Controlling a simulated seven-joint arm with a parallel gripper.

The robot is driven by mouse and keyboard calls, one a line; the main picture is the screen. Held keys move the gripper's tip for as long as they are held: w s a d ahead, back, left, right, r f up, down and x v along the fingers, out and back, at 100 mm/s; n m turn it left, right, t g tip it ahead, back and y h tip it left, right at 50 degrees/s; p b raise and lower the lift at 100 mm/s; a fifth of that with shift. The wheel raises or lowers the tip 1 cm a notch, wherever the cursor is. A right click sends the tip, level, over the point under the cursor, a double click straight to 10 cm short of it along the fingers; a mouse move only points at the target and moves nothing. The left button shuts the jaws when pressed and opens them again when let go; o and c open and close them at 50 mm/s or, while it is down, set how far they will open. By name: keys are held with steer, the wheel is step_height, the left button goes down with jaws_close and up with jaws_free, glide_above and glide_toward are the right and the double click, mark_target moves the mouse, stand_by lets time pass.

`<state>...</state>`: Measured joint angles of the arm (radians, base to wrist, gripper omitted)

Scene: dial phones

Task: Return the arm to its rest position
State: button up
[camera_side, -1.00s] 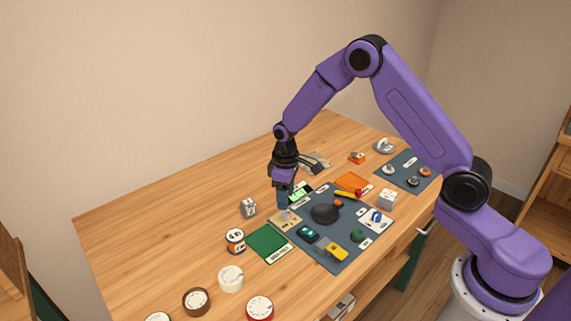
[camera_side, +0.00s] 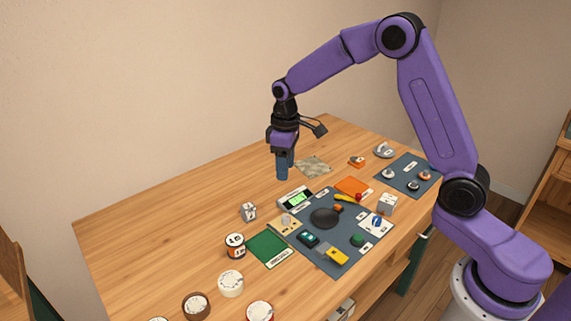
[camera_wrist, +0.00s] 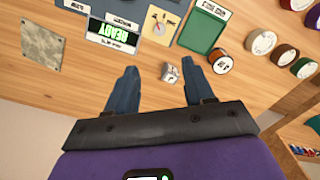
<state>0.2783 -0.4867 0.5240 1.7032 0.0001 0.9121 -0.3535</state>
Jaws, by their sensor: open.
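My gripper (camera_side: 284,172) hangs above the wooden table (camera_side: 160,230) in the side view, fingers pointing down, clear of everything below it. The dark mat (camera_side: 338,262) lies below and to the right of my gripper.
A small metal cube (camera_side: 248,211), a numbered can (camera_side: 235,245) and a green pad (camera_side: 267,248) lie at the left. Several round dials, including a white one (camera_side: 230,283), line the front left. A stone-like tile (camera_side: 314,166) lies behind. The back left tabletop is clear.

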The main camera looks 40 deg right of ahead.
steer(key=s+a+r+n, duration=0.2)
steer(key=s+a+r, duration=0.1)
steer(key=s, duration=0.6)
steer(key=s+a+r+n, duration=0.1)
steer(key=s+a+r, duration=0.15)
steer(key=s, duration=0.65)
steer(key=s+d+n, duration=0.1)
steer(key=s+d, duration=0.1)
steer(key=s, duration=0.6)
steer(key=s+d+n, duration=0.2)
steer(key=s, duration=0.7)
steer(key=shift+s+d, duration=0.25)
steer(key=shift+d, duration=0.15)
